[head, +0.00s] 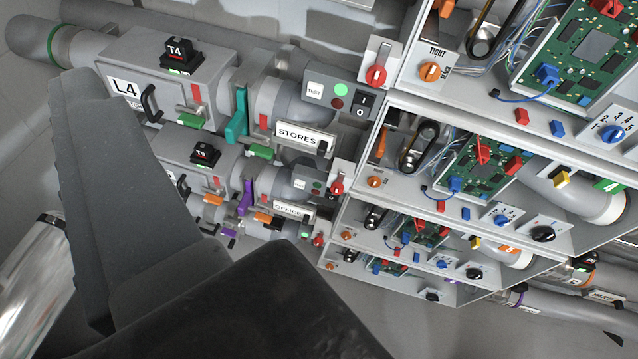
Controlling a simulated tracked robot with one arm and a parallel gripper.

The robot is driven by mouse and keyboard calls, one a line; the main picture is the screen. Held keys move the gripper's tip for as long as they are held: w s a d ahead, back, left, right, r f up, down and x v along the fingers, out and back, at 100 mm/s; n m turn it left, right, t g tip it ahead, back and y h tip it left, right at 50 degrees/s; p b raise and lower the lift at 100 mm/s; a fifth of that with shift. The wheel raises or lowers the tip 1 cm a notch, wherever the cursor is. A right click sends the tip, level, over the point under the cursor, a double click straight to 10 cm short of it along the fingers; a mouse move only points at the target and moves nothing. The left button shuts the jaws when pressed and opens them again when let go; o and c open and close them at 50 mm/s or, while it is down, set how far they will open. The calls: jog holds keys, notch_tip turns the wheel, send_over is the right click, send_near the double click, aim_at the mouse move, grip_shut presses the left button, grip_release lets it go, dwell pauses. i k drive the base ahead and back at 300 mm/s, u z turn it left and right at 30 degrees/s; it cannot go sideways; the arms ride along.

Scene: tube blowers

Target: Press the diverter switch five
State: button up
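Several tube blower units stand in a row, receding from the top to the lower right. No part legibly marked as diverter switch five shows. The nearest unit has a black rocker switch (362,104) marked I and O, next to a green button and a dark red one. Its open tray has a blue selector knob (612,133) with small numbers around it. The second unit has a similar blue knob (501,221) and a black knob (543,234). My gripper (125,200) fills the lower left as a dark grey shape, apart from these controls in the picture. Its fingertips cannot be told apart.
The nearest pipe carries an L4 plate (125,88), a T4 block (177,55), a teal lever (237,116) and a STORES label (297,134). A purple lever (246,197) is on the second pipe.

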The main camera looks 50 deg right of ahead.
aim_at(330, 197)
jog(key=z, duration=1.6)
jog(key=k, duration=0.85)
jog(key=u, duration=0.45)
jog(key=i, duration=0.5)
